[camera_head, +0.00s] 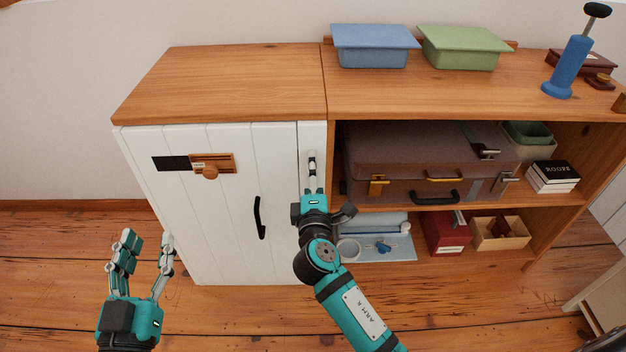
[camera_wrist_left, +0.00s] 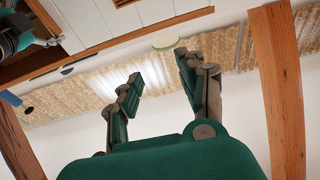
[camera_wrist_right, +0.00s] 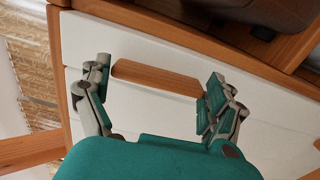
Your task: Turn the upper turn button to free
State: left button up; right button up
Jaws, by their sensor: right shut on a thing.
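The upper turn button (camera_wrist_right: 157,78) is a plain wooden bar on the white cabinet front in the right wrist view. My right gripper (camera_wrist_right: 155,80) has a finger at each end of it and is shut on it. In the head view the right gripper (camera_head: 312,165) is at the white strip right of the door, and hides the button. The white plank door (camera_head: 225,210) looks closed and has a black handle (camera_head: 260,218). My left gripper (camera_head: 148,240) is open and empty, low in front of the door's left side; it also shows in the left wrist view (camera_wrist_left: 160,68).
A wooden piece with a round knob (camera_head: 212,163) and a dark plate (camera_head: 171,163) are on the upper door. Open shelves to the right hold a brown suitcase (camera_head: 400,150), books (camera_head: 553,175) and boxes. Blue (camera_head: 375,45) and green (camera_head: 463,47) bins stand on top.

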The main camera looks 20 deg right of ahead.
pick_arm(q)
jog(key=shift+s+r+t, duration=0.15)
jog(key=shift+r+t, duration=0.45)
jog(key=shift+r, duration=0.2)
pick_arm(e)
jog(key=shift+m, duration=0.3)
jog(key=o, duration=0.8)
jog(key=shift+o, duration=0.2)
jog(key=v, duration=1.2)
